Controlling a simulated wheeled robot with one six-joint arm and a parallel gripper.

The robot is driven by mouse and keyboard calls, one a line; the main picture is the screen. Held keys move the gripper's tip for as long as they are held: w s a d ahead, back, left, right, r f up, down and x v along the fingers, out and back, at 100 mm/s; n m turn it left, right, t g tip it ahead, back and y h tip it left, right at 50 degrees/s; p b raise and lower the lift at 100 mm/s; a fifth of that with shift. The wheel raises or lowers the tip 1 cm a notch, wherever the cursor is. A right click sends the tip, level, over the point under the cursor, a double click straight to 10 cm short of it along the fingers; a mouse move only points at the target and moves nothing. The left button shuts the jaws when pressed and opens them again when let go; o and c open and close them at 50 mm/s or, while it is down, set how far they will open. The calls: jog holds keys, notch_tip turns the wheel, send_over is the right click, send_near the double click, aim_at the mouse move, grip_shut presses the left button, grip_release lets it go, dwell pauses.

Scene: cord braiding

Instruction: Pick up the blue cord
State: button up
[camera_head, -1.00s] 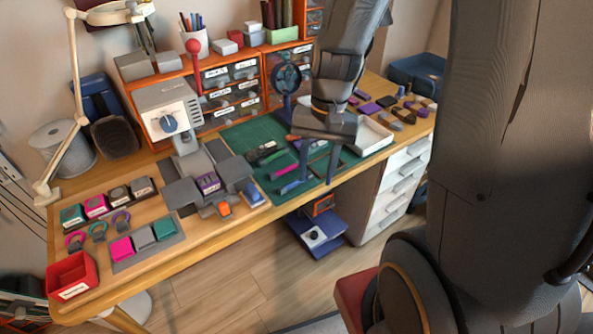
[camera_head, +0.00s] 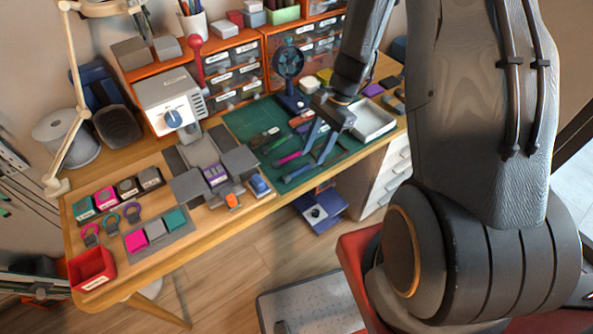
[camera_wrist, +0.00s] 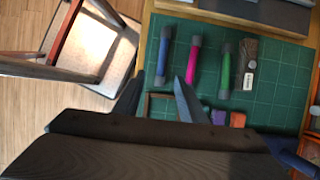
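The blue cord (camera_head: 299,173) lies on the green cutting mat (camera_head: 246,122) near its front edge. In the wrist view the blue cord (camera_wrist: 163,55) lies just ahead of my fingertips, leftmost of the cords, with dark end caps. The magenta cord (camera_wrist: 195,58) and green cord (camera_wrist: 226,66) lie to its right. My gripper (camera_wrist: 157,79) is open and empty, its two fingers apart. In the head view my gripper (camera_head: 314,155) is over the mat, close to the blue cord. I cannot tell its exact height.
The grey braiding stand (camera_head: 198,150) is to the left. A stool (camera_wrist: 85,45) is beyond the table edge.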

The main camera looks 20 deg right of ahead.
aim_at(308, 165)
jog(key=shift+p+x, duration=0.8)
jog(key=shift+x, duration=1.55)
grip_shut()
jog(key=shift+d+r, duration=0.1)
